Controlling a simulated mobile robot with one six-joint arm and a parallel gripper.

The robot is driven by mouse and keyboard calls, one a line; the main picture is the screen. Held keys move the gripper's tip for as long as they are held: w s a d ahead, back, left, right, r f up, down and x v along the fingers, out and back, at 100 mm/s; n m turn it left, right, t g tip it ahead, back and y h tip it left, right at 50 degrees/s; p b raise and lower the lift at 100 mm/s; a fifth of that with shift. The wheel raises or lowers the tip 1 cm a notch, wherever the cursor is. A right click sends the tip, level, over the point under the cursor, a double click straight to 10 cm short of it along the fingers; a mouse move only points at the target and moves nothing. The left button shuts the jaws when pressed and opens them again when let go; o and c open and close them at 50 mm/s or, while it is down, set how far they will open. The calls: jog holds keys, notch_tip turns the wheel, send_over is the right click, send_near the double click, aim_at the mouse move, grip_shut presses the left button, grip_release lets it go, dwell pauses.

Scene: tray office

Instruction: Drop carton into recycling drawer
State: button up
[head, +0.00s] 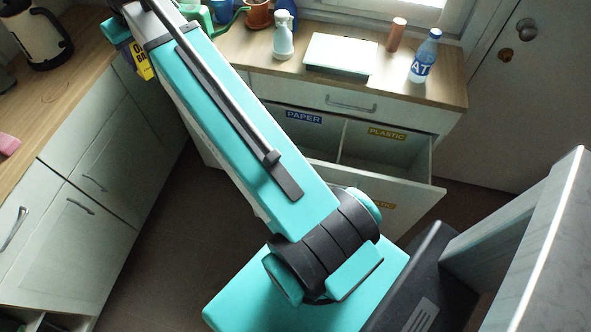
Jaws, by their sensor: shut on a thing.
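A yellow and dark carton (143,62) with printed letters shows at the upper left, beside the far end of my arm. My gripper (128,46) is mostly hidden behind the arm there and is shut on the carton, above the left counter's edge. The recycling drawer (425,183) is pulled open under the back counter, right of the carton. Inside, a blue PAPER label (304,117) marks the left compartment and a yellow PLASTIC label (387,134) the right one, with a divider between. My arm covers the drawer's left part.
A kettle (34,34) stands on the left counter. Dark floor (150,245) is clear between the cabinets.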

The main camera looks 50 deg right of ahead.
jog(key=s+d+f+n, duration=0.1)
jog(key=s+d+f, duration=0.2)
jog(key=d+f, duration=0.3)
jog(key=s+d+f+n+y, duration=0.1)
jog(key=s+d+f, duration=0.1)
jog(key=d+f, duration=0.5)
jog(key=s+d+f+n, duration=0.1)
jog(key=s+d+f, duration=0.2)
jog(key=f, duration=0.6)
jog(key=s+d+f+n, duration=0.1)
jog(key=s+d+f, duration=0.3)
jog(key=s+f, duration=0.5)
jog(key=s+d+f+n+y, duration=0.1)
jog(key=s+d+f, duration=0.3)
jog(key=s+f, duration=0.6)
jog(key=shift+f+p, duration=0.3)
jog(key=shift+f, duration=0.45)
jog(key=shift+f, duration=0.1)
jog(key=shift+f+p, duration=0.95)
jog(key=shift+f, duration=5.85)
